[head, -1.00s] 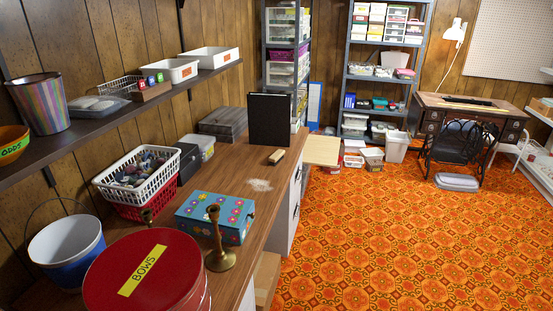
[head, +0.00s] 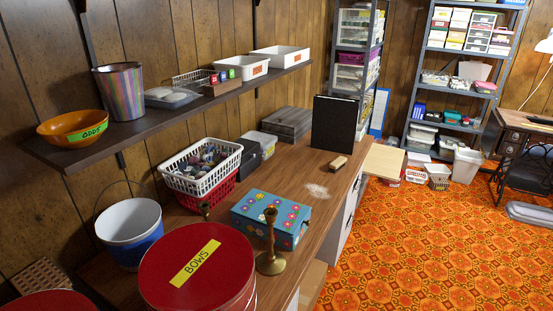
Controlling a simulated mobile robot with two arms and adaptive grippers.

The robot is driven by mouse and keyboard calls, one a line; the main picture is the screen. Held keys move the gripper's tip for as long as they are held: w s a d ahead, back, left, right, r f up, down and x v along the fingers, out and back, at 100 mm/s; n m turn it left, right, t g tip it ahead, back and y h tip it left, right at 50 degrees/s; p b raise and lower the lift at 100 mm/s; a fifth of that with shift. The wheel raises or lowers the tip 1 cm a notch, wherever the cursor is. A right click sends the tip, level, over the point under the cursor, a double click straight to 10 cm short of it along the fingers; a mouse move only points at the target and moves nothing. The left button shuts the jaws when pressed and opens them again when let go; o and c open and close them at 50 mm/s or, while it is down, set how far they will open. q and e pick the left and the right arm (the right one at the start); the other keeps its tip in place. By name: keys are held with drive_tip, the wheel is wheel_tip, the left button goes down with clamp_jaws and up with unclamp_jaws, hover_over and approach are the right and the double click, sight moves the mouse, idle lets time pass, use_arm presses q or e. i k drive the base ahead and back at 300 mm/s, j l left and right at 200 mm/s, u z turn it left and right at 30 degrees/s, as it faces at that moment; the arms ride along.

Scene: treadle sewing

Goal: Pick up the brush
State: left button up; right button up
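The brush (head: 339,162) appears to be the small block with a tan top and pale lower side lying on the wooden counter (head: 318,211). It lies in front of a black upright binder or board (head: 334,124). A pale dusty patch (head: 316,191) is on the counter just in front of it. Nothing covers the brush. Neither of my grippers is in view.
A floral blue box (head: 271,219), brass candlesticks (head: 270,243), a red "BOWS" tin (head: 196,268), a bucket (head: 130,232) and a basket (head: 201,166) crowd the near counter. A shelf (head: 140,130) overhangs the left. The orange patterned floor (head: 430,250) at right is open.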

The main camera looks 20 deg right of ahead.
sight(337, 165)
drive_tip(key=i+l+u, duration=0.2)
drive_tip(key=l+u, duration=0.2)
drive_tip(key=l, duration=0.35)
drive_tip(key=i+l+u, duration=0.15)
drive_tip(key=l+u, duration=0.25)
drive_tip(key=l, duration=0.35)
drive_tip(key=l+u, duration=0.4)
drive_tip(key=l, duration=0.4)
